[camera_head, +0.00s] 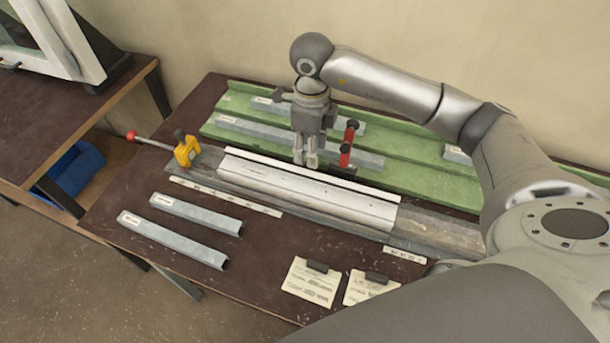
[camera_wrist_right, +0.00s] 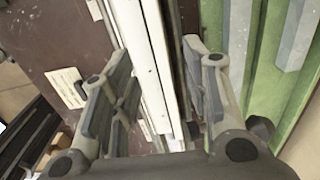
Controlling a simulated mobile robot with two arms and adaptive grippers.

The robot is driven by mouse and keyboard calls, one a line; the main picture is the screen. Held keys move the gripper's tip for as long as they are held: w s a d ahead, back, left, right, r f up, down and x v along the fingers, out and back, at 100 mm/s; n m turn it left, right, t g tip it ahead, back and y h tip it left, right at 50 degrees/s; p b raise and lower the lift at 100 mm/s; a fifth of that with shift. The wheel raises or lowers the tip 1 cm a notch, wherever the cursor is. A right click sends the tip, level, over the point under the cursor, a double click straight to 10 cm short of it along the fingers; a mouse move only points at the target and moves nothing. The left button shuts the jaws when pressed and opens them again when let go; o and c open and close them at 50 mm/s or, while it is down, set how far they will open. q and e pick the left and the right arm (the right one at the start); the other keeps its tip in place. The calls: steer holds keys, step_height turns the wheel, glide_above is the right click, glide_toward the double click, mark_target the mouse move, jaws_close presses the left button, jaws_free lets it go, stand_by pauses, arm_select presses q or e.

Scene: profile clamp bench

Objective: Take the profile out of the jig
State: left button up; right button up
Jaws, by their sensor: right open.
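The long pale profile (camera_head: 310,193) lies along the grey jig (camera_head: 432,230) on the bench. In the right wrist view the profile (camera_wrist_right: 150,75) runs between the fingers, below them. My right gripper (camera_head: 305,163) is open and points down over the back edge of the profile, left of its middle; it also shows in the right wrist view (camera_wrist_right: 160,95). A yellow clamp (camera_head: 187,151) at the jig's left end has its red-knobbed lever swung out to the left. A red clamp handle (camera_head: 347,146) stands upright just right of the gripper. My left gripper is not in view.
A green rack (camera_head: 400,180) with several grey profiles stands behind the jig. Two loose profiles (camera_head: 195,214) (camera_head: 172,240) lie at the front left. Two clipped paper notes (camera_head: 312,285) (camera_head: 365,289) lie in front. The bench between them is clear.

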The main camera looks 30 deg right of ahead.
mark_target(308, 171)
steer(key=shift+s+a+f, duration=0.1)
steer(key=shift+s+f, duration=0.05)
steer(key=shift+f, duration=0.4)
steer(key=shift+s+a+f, duration=0.1)
steer(key=shift+f, duration=0.4)
steer(key=shift+d+f+p, duration=0.1)
steer(key=shift+f+p, duration=0.2)
steer(key=shift+f, duration=0.05)
steer(key=shift+w+f, duration=0.2)
steer(key=shift+f, duration=0.1)
steer(key=f+p, duration=0.1)
steer(key=f, duration=0.1)
steer(key=f+p, duration=0.1)
steer(key=shift+w+f, duration=0.2)
steer(key=shift+f, duration=0.7)
steer(key=shift+c, duration=1)
jaws_close()
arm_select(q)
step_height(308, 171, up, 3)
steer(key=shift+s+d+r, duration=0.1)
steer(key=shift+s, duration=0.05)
arm_select(e)
steer(key=shift+w+r, duration=0.1)
steer(key=shift+w, duration=0.05)
